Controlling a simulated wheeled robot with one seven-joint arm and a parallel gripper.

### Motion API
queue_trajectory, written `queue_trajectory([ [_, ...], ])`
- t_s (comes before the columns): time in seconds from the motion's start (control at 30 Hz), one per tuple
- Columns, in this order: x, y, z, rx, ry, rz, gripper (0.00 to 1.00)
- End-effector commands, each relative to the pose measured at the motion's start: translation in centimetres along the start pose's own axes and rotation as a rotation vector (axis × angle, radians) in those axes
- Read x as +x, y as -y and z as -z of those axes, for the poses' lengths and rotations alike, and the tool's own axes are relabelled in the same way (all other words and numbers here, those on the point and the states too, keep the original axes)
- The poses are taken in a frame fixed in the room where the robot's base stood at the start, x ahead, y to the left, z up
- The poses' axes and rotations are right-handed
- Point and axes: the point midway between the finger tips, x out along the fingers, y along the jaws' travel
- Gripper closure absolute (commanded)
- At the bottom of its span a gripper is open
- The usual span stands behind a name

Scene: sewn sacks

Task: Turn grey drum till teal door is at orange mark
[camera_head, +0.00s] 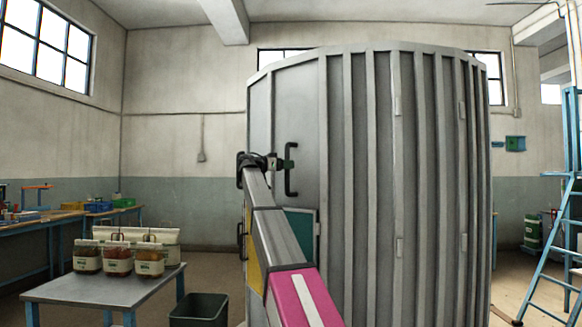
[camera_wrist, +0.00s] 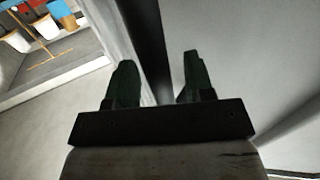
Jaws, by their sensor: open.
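The grey drum (camera_head: 362,190) is a tall ribbed cylinder filling the middle of the head view. A teal door (camera_head: 302,228) shows low on its left side, partly covered by my arm. A yellow panel (camera_head: 254,262) is low to its left. A black bar handle (camera_head: 290,181) stands upright on the drum above the teal door. My gripper (camera_head: 284,163) is open at this handle's upper part. In the wrist view a dark bar (camera_wrist: 150,40) runs between the fingers of my gripper (camera_wrist: 156,75); contact is unclear. I cannot make out an orange mark.
A grey table (camera_head: 95,290) with several filled sacks (camera_head: 118,262) stands at the left, with a dark bin (camera_head: 199,310) beside it. Workbenches line the left wall. A blue ladder (camera_head: 553,240) stands at the right. More black handles show at the drum's left edge.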

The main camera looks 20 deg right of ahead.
Motion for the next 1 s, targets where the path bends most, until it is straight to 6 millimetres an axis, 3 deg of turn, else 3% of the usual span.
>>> queue_trajectory([
  [0.2, 1.7, 0.0, 0.0, 0.0, 0.0, 0.0, 0.52],
  [0.5, 1.9, 0.0, 0.0, 0.0, 0.0, 0.001, 0.52],
  [0.53, 1.9, 0.0, 0.0, 0.0, 0.0, 0.0, 0.58],
  [0.67, 1.8, 0.0, 0.0, 0.0, 0.0, 0.0, 1.0],
  [0.87, 1.8, 0.1, 0.0, 0.0, 0.0, 0.0, 1.0],
  [1.0, 1.1, 1.4, 0.1, -0.001, 0.0, 0.002, 1.0],
])
